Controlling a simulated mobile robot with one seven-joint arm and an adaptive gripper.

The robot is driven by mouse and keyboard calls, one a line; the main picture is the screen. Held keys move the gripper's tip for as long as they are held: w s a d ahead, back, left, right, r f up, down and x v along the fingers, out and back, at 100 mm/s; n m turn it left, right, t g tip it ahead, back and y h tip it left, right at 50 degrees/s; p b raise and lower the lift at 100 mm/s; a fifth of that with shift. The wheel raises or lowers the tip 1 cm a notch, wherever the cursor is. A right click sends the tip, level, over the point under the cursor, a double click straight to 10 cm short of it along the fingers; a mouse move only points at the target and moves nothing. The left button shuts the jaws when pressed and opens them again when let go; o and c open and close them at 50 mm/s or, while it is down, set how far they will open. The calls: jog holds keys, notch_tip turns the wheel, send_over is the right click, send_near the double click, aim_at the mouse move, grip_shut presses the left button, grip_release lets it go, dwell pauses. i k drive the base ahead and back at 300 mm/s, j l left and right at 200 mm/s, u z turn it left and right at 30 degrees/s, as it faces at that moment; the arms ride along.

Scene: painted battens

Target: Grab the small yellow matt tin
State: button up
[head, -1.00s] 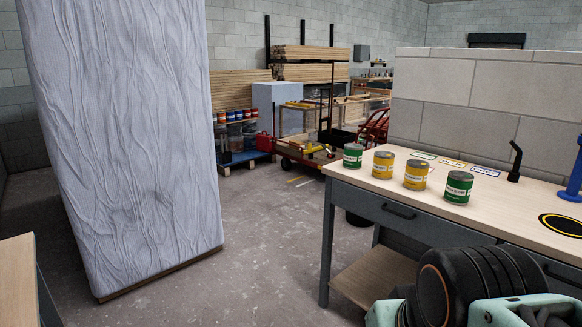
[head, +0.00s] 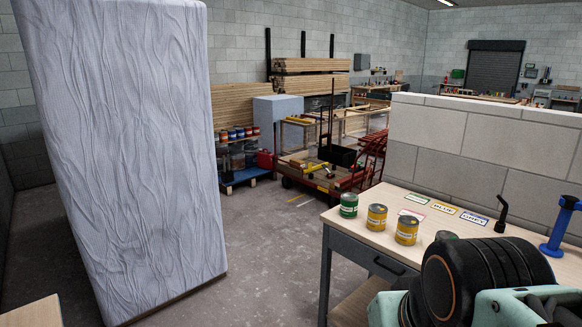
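Two small yellow tins stand upright on the workbench (head: 390,195): one farther back (head: 376,217) and one nearer (head: 406,230). Both have pale labels, too small to read, so I cannot tell which is matt. A green tin (head: 348,205) stands beyond them at the bench's left edge. Another green tin (head: 446,235) stands to their right, mostly hidden behind my arm. My arm's dark rounded links and pale green parts fill the lower right corner. My gripper is not visible.
Coloured-edged cards, including a blue one (head: 474,218), lie behind the tins. A black stand (head: 502,214) and a blue stand (head: 561,225) are at the right, before a low block wall (head: 485,145). A tall wrapped slab (head: 125,160) stands left; open floor lies between.

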aim_at(377, 213)
jog(key=u, duration=1.45)
jog(key=k+l+u, duration=0.3)
jog(key=l+u, duration=0.15)
jog(key=z, duration=2.1)
jog(key=i+l+z, duration=0.2)
jog(key=i, duration=0.3)
jog(key=i+z, duration=0.15)
jog(key=i, duration=0.4)
